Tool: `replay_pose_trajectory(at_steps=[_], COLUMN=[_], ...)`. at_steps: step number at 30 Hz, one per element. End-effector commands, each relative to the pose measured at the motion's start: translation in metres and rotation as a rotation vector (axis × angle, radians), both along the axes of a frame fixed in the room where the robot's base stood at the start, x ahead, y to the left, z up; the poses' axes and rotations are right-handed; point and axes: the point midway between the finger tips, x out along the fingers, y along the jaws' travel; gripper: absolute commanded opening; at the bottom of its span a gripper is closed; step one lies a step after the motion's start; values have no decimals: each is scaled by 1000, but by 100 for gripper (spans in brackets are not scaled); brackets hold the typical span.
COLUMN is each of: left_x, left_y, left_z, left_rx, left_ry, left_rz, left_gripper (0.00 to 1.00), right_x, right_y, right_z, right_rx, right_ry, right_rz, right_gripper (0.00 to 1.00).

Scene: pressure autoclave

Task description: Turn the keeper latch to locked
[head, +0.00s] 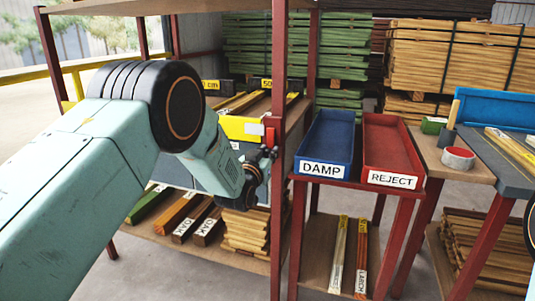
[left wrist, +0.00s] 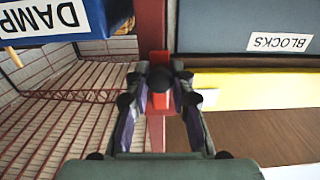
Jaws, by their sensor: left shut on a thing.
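The keeper latch, a small red piece (head: 270,136), is by the red upright post of the shelf rack. In the left wrist view the red latch (left wrist: 160,100) shows between the fingers. My left gripper (head: 266,156) reaches it from the left and is shut on it. In the left wrist view the fingertips (left wrist: 162,74) close around the piece, and a dark round part sits between them. The fingers partly cover the latch, so I cannot tell its exact angle. My right gripper is not in view.
A yellow panel (head: 235,128) is beside the latch. A grey surface labelled BLOCKS (left wrist: 246,24) is close by. The blue DAMP tray (head: 325,140) and red REJECT tray (head: 391,145) stand just right of the post. Stacked timber fills the back.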

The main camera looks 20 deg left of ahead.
Motion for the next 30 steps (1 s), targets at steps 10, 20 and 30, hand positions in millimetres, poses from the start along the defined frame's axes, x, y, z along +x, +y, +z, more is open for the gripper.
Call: replay_pose_trajectory(at_steps=[10,20,30], left_x=[0,0,0], left_y=[2,14,29], left_z=[-1,1,9], left_rx=[32,243,566], left_ry=[2,-3,-15], left_rz=[0,1,0], left_gripper=[0,0,0], right_x=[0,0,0], right_y=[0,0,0], right_z=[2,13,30], right_rx=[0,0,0], right_ry=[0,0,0], right_rz=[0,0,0], right_gripper=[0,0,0])
